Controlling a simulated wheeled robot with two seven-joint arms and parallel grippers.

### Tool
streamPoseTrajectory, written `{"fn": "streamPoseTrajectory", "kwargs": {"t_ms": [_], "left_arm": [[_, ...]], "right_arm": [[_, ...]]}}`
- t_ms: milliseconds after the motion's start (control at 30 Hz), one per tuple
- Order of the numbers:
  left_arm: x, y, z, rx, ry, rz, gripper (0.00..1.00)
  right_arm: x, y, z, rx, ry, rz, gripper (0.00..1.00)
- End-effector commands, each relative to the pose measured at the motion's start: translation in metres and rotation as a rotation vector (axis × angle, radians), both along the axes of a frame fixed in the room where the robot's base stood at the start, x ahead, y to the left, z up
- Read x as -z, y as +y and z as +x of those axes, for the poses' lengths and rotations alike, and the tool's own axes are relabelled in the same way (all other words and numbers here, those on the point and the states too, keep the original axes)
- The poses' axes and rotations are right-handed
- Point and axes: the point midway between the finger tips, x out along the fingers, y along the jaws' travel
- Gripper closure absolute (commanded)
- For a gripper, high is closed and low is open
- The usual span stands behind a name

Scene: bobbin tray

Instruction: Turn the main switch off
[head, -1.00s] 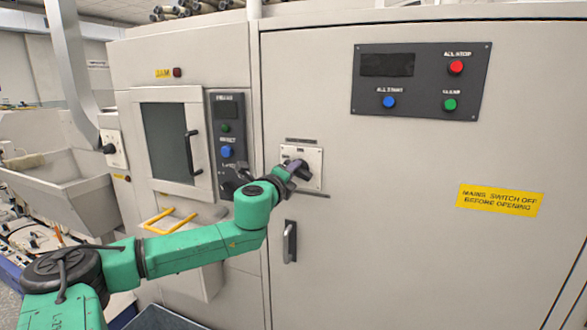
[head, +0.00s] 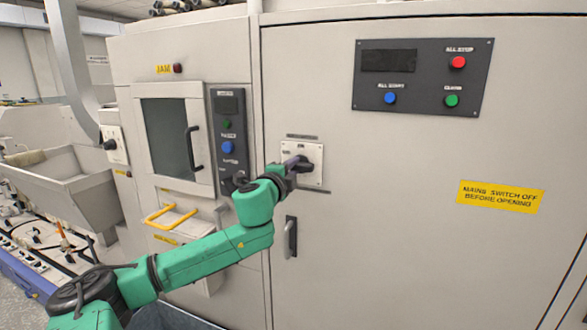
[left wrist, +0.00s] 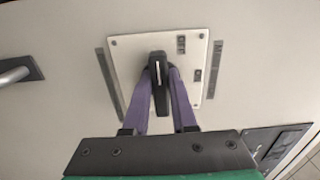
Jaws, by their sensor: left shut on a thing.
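The main switch is a black rotary handle (left wrist: 159,80) on a pale square plate (head: 314,174) on the big grey cabinet door. In the left wrist view the plate (left wrist: 196,85) has small dark labels and corner screws. My left gripper (left wrist: 162,75) has its two purple fingers on either side of the handle, shut on it. A light line marks the handle's face. In the head view my left gripper (head: 294,166) reaches the plate from the left and partly hides it. My right gripper is in neither view.
A door handle (head: 290,238) sits below the switch plate. A yellow warning label (head: 500,197) and a dark button panel (head: 422,79) are on the door to the right. A narrow button column (head: 229,140) and a windowed hatch (head: 165,138) stand at left.

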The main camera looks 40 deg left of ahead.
Motion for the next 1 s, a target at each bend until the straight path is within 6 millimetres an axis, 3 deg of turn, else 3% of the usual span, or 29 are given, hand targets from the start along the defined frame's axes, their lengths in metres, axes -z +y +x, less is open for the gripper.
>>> {"fn": "streamPoseTrajectory", "kwargs": {"t_ms": [200,233,300,667,1000], "left_arm": [[0.000,0.000,0.000,-0.001,0.000,-0.003,1.00],[0.000,0.000,0.000,-0.001,0.000,-0.003,0.68],[0.000,0.000,0.000,-0.001,0.000,-0.002,0.45],[0.001,0.000,-0.001,0.000,0.001,-0.001,0.45],[0.008,-0.008,-0.023,0.000,0.004,-0.003,0.45]], "right_arm": [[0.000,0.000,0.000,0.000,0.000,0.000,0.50],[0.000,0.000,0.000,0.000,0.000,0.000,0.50],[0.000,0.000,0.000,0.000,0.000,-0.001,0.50],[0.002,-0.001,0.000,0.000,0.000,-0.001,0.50],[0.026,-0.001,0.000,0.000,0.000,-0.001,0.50]]}}
